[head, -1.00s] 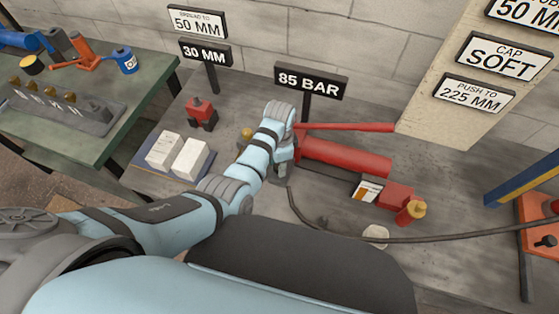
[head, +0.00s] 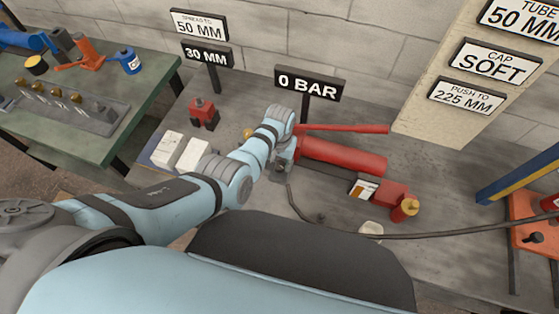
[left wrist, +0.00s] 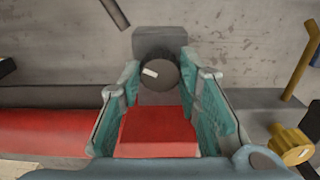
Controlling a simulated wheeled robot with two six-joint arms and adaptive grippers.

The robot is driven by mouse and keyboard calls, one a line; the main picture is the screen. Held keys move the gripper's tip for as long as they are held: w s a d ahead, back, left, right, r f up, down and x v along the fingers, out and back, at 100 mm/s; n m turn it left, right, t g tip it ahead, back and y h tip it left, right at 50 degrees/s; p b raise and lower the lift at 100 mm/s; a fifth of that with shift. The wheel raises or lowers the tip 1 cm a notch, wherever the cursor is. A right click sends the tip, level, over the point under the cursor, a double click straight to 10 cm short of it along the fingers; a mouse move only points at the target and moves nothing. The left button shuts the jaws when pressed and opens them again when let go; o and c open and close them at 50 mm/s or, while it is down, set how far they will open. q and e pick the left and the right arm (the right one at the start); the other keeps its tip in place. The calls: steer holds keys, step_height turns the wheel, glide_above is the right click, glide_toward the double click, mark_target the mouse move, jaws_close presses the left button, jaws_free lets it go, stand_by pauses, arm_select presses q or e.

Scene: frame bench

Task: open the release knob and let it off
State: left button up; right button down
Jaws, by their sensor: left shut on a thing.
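The red hand pump (head: 345,158) lies on the grey bench, with its long red handle (head: 345,128) above it. My left gripper (head: 281,168) is at the pump's left end; my wrist hides most of the fingers in the head view. In the left wrist view, the teal-padded fingers of my left gripper (left wrist: 160,85) are shut on the release knob (left wrist: 158,74), a dark round knob with a white mark. A red block (left wrist: 158,132) shows between the fingers. The sign (head: 310,85) behind the pump reads 0 BAR. My right gripper is out of view.
A black hose (head: 450,234) runs across the bench to the right. White blocks (head: 172,147) and a small red-and-black item (head: 203,112) stand left. A brass part (left wrist: 291,145) is close beside my left gripper. A green table (head: 130,95) stands further left.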

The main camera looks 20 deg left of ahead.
mark_target(280, 165)
arm_select(q)
steer(key=shift+n, duration=1.3)
steer(key=o, duration=1.1)
steer(key=shift+o, duration=0.2)
step_height(280, 165, up, 12)
